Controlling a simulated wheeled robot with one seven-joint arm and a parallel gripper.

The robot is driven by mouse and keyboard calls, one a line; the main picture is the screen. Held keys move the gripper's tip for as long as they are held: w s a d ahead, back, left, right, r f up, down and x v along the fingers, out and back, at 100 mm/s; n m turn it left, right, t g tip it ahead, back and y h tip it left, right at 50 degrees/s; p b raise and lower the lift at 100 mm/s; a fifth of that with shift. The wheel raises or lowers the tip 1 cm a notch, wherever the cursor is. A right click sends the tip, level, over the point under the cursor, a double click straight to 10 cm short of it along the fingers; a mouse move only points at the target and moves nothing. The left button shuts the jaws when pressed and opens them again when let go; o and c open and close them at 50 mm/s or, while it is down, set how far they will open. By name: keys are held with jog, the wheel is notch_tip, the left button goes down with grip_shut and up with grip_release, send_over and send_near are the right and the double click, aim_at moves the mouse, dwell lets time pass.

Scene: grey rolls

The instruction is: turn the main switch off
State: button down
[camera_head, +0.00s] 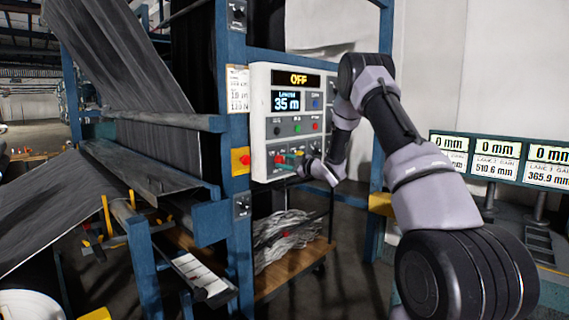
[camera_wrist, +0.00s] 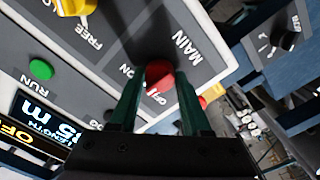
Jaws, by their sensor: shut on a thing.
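The main switch is a red knob (camera_wrist: 160,74) on the light grey panel, beside the label MAIN in the wrist view. "ON" reads on one side of it, and a finger partly hides other lettering near it. The knob also shows at the lower left of the control box in the head view (camera_head: 281,159). My gripper (camera_wrist: 157,84) has its two green fingers on either side of the knob, shut on it. In the head view my gripper (camera_head: 290,165) reaches the panel from the right. The exact angle of the knob is hard to tell.
The control box (camera_head: 257,130) has an orange OFF sign, a 35 m display (camera_head: 286,101) and several small buttons. A yellow knob (camera_wrist: 75,5) marked FREE and a green RUN button (camera_wrist: 40,69) are near. A blue frame post (camera_head: 236,140) stands left of the box.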

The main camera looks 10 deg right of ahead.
jog(key=n, duration=0.9)
jog(key=shift+n, duration=0.4)
dwell(0.4)
jog(key=shift+c, duration=1.8)
grip_release()
jog(key=shift+r, duration=0.1)
jog(key=v, duration=1.1)
jog(key=shift+w, duration=0.1)
